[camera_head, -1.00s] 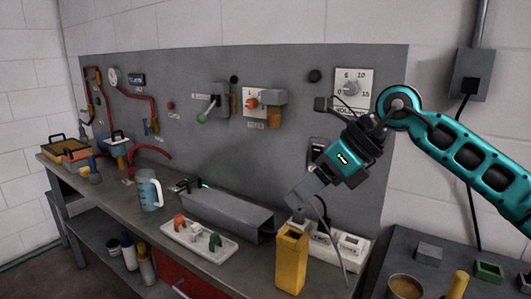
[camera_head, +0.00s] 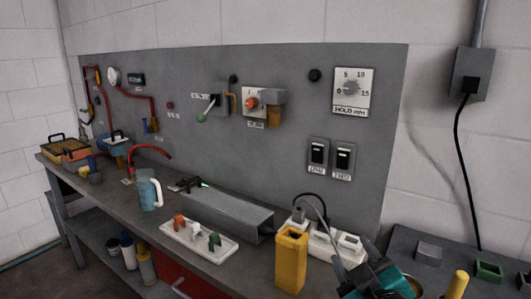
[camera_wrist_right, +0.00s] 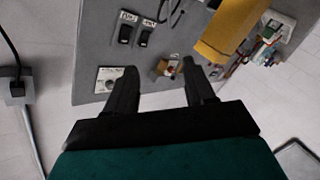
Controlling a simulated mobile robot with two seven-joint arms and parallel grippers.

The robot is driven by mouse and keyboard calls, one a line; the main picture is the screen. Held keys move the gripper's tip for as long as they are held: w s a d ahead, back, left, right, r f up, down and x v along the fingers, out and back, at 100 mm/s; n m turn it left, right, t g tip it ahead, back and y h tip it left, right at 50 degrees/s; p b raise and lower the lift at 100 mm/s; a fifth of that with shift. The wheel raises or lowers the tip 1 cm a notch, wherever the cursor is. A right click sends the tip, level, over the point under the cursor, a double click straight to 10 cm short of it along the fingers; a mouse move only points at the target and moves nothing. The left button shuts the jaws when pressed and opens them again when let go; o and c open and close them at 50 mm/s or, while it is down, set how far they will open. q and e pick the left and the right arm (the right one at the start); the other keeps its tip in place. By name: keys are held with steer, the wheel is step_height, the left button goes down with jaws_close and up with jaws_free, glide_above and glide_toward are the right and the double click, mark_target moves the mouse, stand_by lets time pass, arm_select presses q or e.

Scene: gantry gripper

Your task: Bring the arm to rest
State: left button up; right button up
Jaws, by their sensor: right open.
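My right gripper (camera_head: 353,256) is low at the bottom right of the head view, partly cut off by the frame edge. It is beside the yellow bin (camera_head: 291,262) and in front of the white power strip (camera_head: 330,246). In the right wrist view its two dark fingers (camera_wrist_right: 163,88) are spread apart with nothing between them. The yellow bin also shows in the wrist view (camera_wrist_right: 228,30), at the upper right beyond the fingers. My left gripper is in neither view.
The grey wall panel (camera_head: 240,170) carries a dial (camera_head: 352,90), two switches (camera_head: 330,156) and a lever. The bench holds a white tray (camera_head: 200,243), a grey trough (camera_head: 235,212) and a blue jug (camera_head: 149,194).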

steer(key=s+d+f+m+g+h, duration=0.1)
steer(key=s+d+f+m+g, duration=0.15)
steer(key=s+f+g, duration=0.75)
steer(key=s+d+f+m+g, duration=0.2)
steer(key=s+f+m+g, duration=0.15)
steer(key=s+f, duration=0.8)
steer(key=w+a+f+t+y+b, duration=0.1)
steer(key=w+f+t+b, duration=0.1)
steer(key=f, duration=0.3)
steer(key=w+a+f+t+b, duration=0.1)
steer(key=w+f+t+b, duration=0.1)
steer(key=f+t, duration=0.3)
steer(key=shift+w+a+f+n+y+b, duration=0.25)
steer(key=shift+w+f+n+y+b, duration=0.05)
steer(key=shift+f+y, duration=0.15)
